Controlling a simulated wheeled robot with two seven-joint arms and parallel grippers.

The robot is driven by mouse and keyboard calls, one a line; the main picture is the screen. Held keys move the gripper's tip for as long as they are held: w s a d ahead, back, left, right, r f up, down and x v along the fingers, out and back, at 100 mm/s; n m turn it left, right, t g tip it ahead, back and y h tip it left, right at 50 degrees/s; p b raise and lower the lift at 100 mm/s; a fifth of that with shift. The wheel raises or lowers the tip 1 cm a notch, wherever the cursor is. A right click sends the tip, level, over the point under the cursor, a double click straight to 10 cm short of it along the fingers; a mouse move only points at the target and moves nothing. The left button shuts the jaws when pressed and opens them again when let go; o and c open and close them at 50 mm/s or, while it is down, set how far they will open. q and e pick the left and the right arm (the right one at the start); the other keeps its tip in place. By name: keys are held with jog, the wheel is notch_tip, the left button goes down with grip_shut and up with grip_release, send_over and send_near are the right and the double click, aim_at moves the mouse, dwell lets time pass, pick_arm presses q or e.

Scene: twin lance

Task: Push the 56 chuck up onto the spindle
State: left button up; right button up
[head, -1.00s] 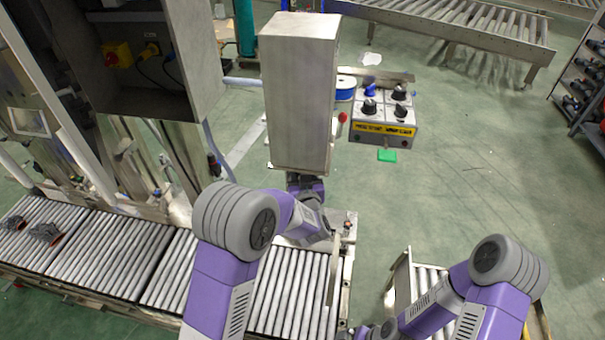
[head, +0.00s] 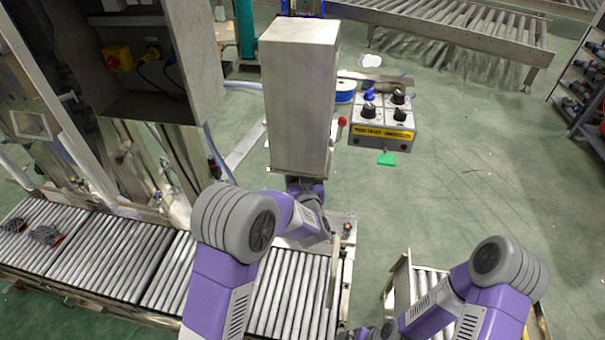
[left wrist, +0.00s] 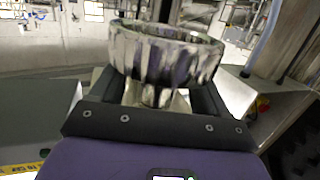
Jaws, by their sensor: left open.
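In the left wrist view a shiny, ring-shaped metal chuck (left wrist: 165,52) sits just above the fingers of my left gripper (left wrist: 158,92). The fingers stand apart under the chuck, one to each side; I cannot tell whether they touch it. In the head view my left arm reaches forward to its wrist (head: 305,188), and the gripper and chuck are hidden behind the tall grey box (head: 297,100). I cannot make out the spindle in either view.
A control box (head: 383,133) with black knobs and a yellow label stands right of the grey box. A red-tipped lever (head: 342,121) is between them. A roller conveyor (head: 110,255) runs along the left. Open green floor (head: 480,180) lies to the right.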

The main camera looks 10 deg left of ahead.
pick_arm(q)
jog(key=p+v, duration=0.1)
jog(key=v, duration=0.7)
jog(key=s+a+f+m+g+h, duration=0.1)
jog(key=s+f+g+h, duration=0.2)
jog(key=f, duration=0.7)
jog(key=s+a+f+g+h, duration=0.15)
jog(key=s+f+g, duration=0.25)
jog(key=f, duration=0.6)
jog(key=s+d+f+g+h, duration=0.1)
jog(key=s+f+g, duration=0.3)
jog(key=s, duration=0.6)
jog(key=s+d+f+g+h, duration=0.1)
jog(key=s+f+g+h, duration=0.3)
jog(key=s, duration=0.6)
notch_tip(320, 180, down, 3)
jog(key=shift+s+d+r, duration=0.2)
jog(key=shift+s+d, duration=0.1)
jog(key=shift+d, duration=0.05)
